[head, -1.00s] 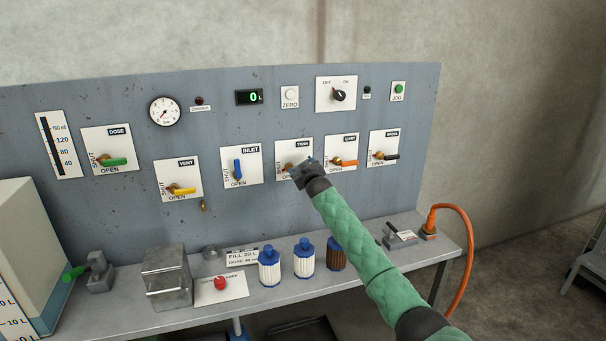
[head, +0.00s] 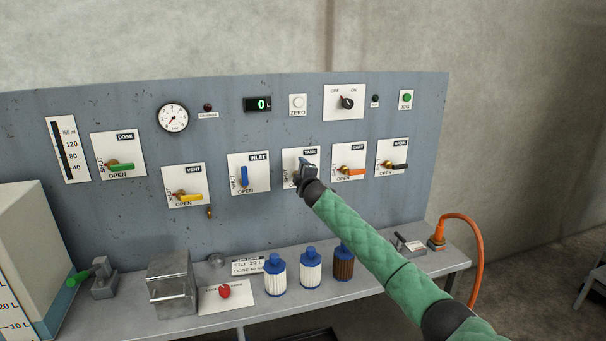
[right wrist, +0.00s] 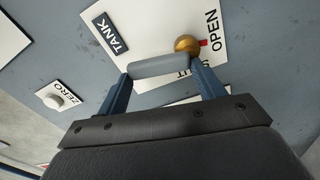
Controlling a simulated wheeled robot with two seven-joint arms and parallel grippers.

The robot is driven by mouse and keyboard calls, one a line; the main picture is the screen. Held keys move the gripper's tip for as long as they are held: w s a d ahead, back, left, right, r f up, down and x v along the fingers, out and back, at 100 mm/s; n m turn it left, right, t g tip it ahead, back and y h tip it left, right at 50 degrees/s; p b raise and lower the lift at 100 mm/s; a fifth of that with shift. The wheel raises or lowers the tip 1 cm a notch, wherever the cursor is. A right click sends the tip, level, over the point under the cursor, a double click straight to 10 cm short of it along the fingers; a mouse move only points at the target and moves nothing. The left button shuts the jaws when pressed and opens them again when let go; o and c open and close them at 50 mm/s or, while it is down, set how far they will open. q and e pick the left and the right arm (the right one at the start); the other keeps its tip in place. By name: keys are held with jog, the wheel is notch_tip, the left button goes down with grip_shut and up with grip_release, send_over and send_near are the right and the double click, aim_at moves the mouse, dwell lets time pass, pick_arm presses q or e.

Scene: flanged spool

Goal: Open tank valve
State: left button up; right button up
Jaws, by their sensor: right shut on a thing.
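The TANK valve plate (head: 290,158) is in the middle of the back panel in the head view. My right gripper (head: 306,168) is at it and covers the valve handle there. In the right wrist view the grey tank valve handle (right wrist: 158,66) lies between the two blue fingers of my right gripper (right wrist: 162,70), which is shut on it. The handle runs from its brass pivot (right wrist: 187,45) toward the TANK label's end of the plate. The OPEN lettering lies beyond the pivot; SHUT is partly hidden behind the handle and finger. My left gripper is not in view.
The INLET valve's blue handle (head: 244,176) is upright at the left. The CART valve's orange handle (head: 353,171) lies sideways close on the right. Blue-capped bottles (head: 311,269) and a metal box (head: 171,283) stand on the bench below. An orange hose (head: 478,262) hangs at right.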

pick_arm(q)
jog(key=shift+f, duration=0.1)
pick_arm(e)
jog(key=shift+s+a+f+n, duration=0.2)
jog(key=shift+a+n, duration=0.25)
jog(key=shift+n, duration=0.65)
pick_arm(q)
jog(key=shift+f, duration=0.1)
pick_arm(e)
jog(key=shift+f, duration=0.1)
jog(key=o, duration=1.4)
jog(key=shift+a, duration=0.1)
pick_arm(q)
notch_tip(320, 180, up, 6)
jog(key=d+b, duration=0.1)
jog(key=b, duration=0.1)
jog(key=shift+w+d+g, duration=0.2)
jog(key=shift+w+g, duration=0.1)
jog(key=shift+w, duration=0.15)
pick_arm(e)
jog(key=shift+v, duration=3.9)
